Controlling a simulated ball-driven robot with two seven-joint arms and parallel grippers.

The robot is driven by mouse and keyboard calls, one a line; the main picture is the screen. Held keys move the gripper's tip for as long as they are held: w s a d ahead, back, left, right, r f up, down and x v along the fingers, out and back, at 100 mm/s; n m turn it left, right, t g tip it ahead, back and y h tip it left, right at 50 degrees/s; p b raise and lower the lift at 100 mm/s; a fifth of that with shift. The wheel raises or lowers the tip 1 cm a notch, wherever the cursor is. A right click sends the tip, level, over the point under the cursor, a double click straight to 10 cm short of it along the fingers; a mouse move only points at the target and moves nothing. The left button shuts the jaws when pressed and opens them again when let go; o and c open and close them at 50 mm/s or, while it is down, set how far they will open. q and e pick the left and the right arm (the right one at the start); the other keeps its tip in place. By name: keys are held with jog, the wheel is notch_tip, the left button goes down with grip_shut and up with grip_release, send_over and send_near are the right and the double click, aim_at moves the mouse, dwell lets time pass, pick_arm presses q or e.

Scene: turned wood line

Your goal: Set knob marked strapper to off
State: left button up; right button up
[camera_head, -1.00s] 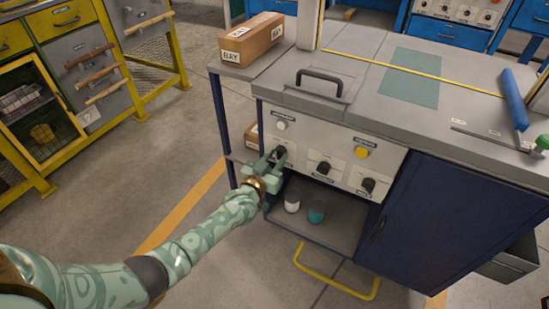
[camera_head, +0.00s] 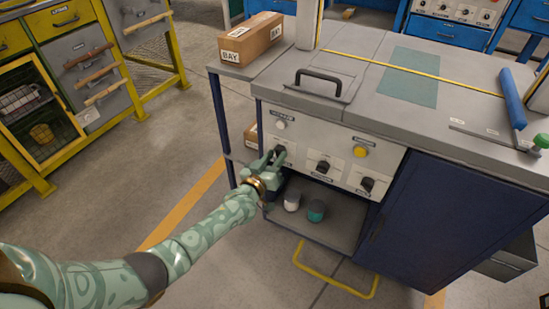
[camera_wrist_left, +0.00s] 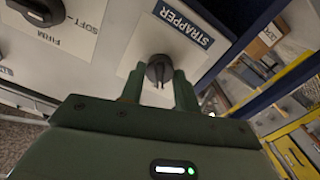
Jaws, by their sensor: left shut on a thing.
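The strapper knob (camera_wrist_left: 159,70) is black and round with a raised grip, on a light panel beside a label reading STRAPPER (camera_wrist_left: 184,22). My left gripper (camera_wrist_left: 160,88) has a finger on each side of this knob and is shut on it. In the head view my left gripper (camera_head: 276,160) is at the left knob of the cabinet's front panel (camera_head: 300,148) and covers much of it. The knob's pointer and position marks are too small or hidden to read. My right gripper is not in view.
A second black knob (camera_head: 323,167), marked FIRM and SOFT in the wrist view, and a third knob (camera_head: 367,184) sit to the right. A yellow button (camera_head: 361,151) and white button (camera_head: 281,124) are above. Below is an open shelf with a white cup (camera_head: 292,202) and teal cup (camera_head: 316,210).

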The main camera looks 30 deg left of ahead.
pick_arm(q)
jog(key=o, duration=1)
jog(key=shift+s, duration=0.1)
jog(key=shift+s, duration=0.25)
jog(key=s+p, duration=0.6)
jog(key=s, duration=0.9)
jog(key=shift+s+p, duration=0.35)
jog(key=shift+p, duration=0.05)
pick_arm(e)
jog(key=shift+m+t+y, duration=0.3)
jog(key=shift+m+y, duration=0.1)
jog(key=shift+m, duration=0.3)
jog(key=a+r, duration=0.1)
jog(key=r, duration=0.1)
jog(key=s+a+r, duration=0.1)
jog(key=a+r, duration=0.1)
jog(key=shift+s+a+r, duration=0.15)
